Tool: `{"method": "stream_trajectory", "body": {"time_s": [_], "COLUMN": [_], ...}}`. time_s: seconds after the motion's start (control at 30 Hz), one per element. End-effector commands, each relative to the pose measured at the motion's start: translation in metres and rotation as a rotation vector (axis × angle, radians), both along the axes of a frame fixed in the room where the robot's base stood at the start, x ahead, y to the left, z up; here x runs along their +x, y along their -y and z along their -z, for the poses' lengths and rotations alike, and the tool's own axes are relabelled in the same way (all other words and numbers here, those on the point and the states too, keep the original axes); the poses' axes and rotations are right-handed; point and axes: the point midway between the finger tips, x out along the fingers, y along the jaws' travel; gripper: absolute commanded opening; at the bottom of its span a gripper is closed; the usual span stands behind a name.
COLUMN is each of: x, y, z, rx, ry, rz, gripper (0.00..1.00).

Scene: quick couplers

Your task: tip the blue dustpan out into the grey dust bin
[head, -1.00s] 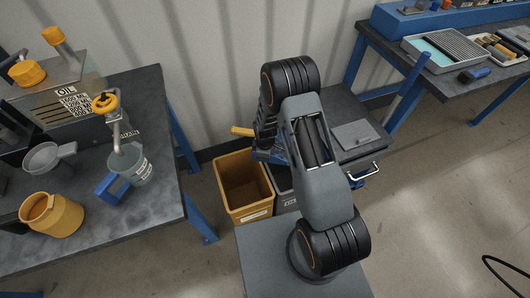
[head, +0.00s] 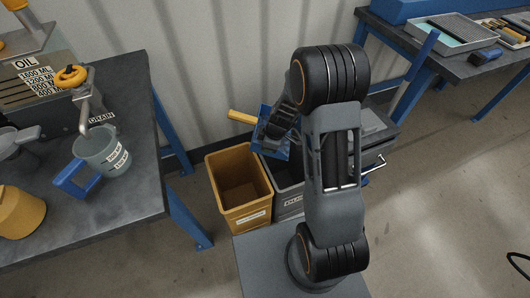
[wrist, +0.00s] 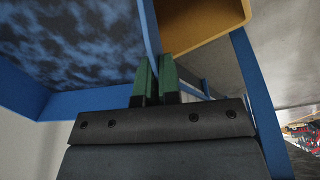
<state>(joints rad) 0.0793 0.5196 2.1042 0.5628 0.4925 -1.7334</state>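The blue dustpan (head: 279,149) is up in the air behind my arm, at the back edge of the grey dust bin (head: 289,197). It looks steeply tilted, and my arm partly hides it. In the wrist view its blue tray (wrist: 85,102) fills the left side, with dark speckled dust on its inner face. My gripper (wrist: 155,78) has its green fingers shut on a thin blue wall of the dustpan. The grey bin's opening is partly covered by my arm, so its inside is hard to see.
A yellow bin (head: 213,190) stands directly left of the grey bin. A yellow bar (head: 241,117) sticks out left of the dustpan. A bench (head: 150,150) with a grey measuring cup (head: 112,158) is at left; a grey cabinet (head: 380,135) is at right.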

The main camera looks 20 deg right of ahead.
Motion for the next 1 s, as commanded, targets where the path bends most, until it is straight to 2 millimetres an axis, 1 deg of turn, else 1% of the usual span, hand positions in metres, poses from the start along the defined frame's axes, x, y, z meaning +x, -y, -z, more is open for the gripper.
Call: {"method": "stream_trajectory", "body": {"time_s": [0.03,0.2,0.43,0.6,0.7,0.73,1.0], "x": [0.001,-0.001,-0.006,-0.011,-0.015,-0.016,-0.02], "y": [0.002,0.006,0.017,0.028,0.039,0.04,0.049], "z": [0.005,0.002,0.002,0.001,0.001,0.001,0.005], "rx": [0.015,0.076,0.179,0.289,0.39,0.408,0.497], "ry": [0.012,0.043,0.087,0.135,0.177,0.187,0.226], "rz": [0.004,0.001,0.003,0.004,0.007,0.005,0.001], "gripper": [0.0,0.0,0.0,0.0,0.0,0.0,0.0]}}
